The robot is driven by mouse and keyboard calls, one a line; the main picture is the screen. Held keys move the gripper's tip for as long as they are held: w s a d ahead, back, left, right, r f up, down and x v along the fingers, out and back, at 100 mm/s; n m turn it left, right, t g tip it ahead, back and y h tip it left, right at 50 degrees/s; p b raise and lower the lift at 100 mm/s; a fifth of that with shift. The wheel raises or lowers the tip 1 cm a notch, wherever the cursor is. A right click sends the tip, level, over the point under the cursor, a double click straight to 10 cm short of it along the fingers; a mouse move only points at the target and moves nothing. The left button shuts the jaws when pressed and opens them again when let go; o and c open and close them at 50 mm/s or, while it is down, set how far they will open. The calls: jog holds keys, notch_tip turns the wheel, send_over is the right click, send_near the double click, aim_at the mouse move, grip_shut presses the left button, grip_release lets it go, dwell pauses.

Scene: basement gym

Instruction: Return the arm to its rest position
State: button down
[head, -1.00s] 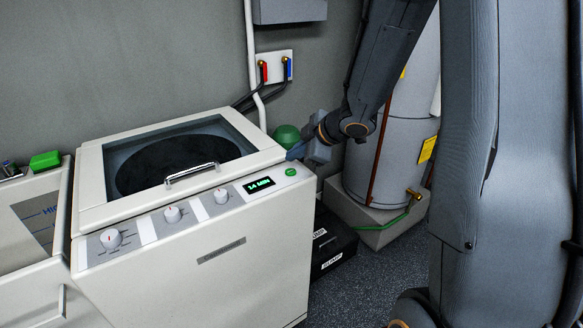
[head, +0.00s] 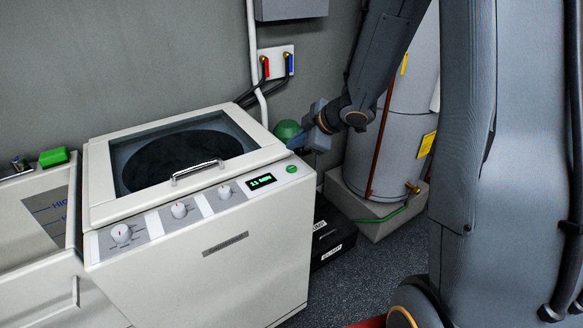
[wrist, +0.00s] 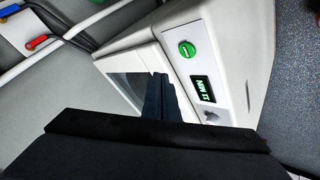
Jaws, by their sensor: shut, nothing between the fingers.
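My gripper (head: 299,141) is at the end of my arm, beside the right rear corner of the white top-loading washer (head: 235,265). In the wrist view the fingers (wrist: 158,98) are together and empty, with the washer's lid glass behind them. The washer's lid is down, and its display (head: 262,181) is lit green. A round green button (head: 292,169) sits right of the display; it also shows in the wrist view (wrist: 187,48), apart from the fingers. Whether the fingertips touch the washer, I cannot tell.
A grey water tank (head: 385,140) on a concrete block (head: 372,215) stands right of my gripper. A black sump box (head: 332,240) sits beside the washer. Hoses and taps (head: 276,65) are on the wall behind. Speckled floor (head: 375,270) is open in front.

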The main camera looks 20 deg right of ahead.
jog(key=s+d+m+g+h, duration=0.2)
jog(key=s+d+m+h, duration=0.25)
jog(key=s+m, duration=0.35)
jog(key=s+a+f+m+g, duration=0.1)
jog(key=s+a+m+g, duration=0.1)
jog(key=s, duration=0.6)
jog(key=s+a+f+m+g+b, duration=0.1)
jog(key=s+a+f+m+g, duration=0.1)
jog(key=s+m, duration=0.3)
jog(key=s+a, duration=0.1)
jog(key=s, duration=0.2)
jog(key=shift+g+b, duration=0.3)
